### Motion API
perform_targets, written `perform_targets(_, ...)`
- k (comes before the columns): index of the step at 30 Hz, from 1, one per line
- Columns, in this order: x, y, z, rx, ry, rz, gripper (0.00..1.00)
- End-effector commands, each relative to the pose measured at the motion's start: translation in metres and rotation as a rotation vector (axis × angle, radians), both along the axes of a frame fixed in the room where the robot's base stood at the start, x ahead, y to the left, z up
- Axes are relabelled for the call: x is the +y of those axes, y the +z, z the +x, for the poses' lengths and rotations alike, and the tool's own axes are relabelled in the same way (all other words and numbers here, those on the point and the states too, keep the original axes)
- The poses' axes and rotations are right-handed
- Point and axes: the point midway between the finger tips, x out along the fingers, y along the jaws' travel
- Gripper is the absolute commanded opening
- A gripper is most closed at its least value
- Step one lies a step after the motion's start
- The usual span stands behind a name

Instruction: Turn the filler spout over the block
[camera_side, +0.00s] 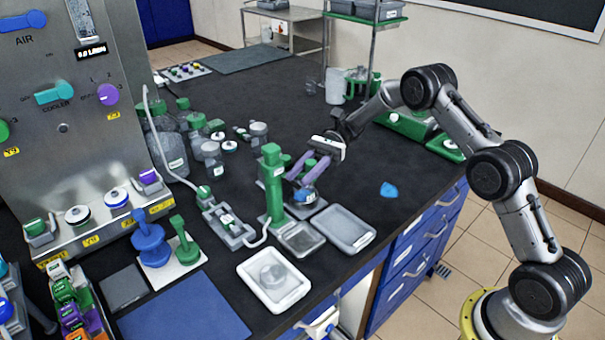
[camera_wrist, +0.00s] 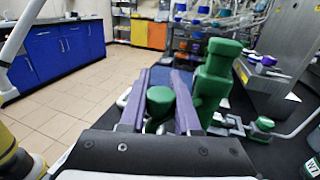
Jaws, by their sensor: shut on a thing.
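The green filler (camera_side: 272,190) stands upright on the black bench, and its post also shows in the wrist view (camera_wrist: 214,78). My gripper (camera_side: 306,168) is just right of the post's upper part. In the wrist view its two purple fingers (camera_wrist: 160,105) are shut on the green spout (camera_wrist: 160,98), one finger on each side. A grey square block (camera_side: 298,238) sits at the foot of the post. The spout appears to point away from above this block, towards the back right. Where it joins the post is partly hidden by the fingers.
A small blue-and-clear item (camera_side: 305,195) is below my gripper. A grey tray (camera_side: 343,229) and a white tray (camera_side: 273,279) lie near the front edge. Glass bottles (camera_side: 168,140) stand behind left.

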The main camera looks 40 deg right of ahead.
Motion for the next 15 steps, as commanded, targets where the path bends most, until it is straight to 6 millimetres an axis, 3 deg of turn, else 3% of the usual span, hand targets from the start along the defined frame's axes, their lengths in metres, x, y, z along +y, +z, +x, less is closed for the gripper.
perform_targets(9, 0.0004, -0.0004, -0.0008, 0.004, 0.003, 0.003, 0.0)
perform_targets(10, 0.0004, -0.0004, -0.0008, 0.004, 0.003, 0.003, 0.36)
perform_targets(14, 0.0003, -0.0003, -0.0006, 0.003, 0.002, 0.002, 0.59)
perform_targets(15, 0.0004, -0.0002, -0.0005, 0.003, 0.002, 0.002, 0.61)
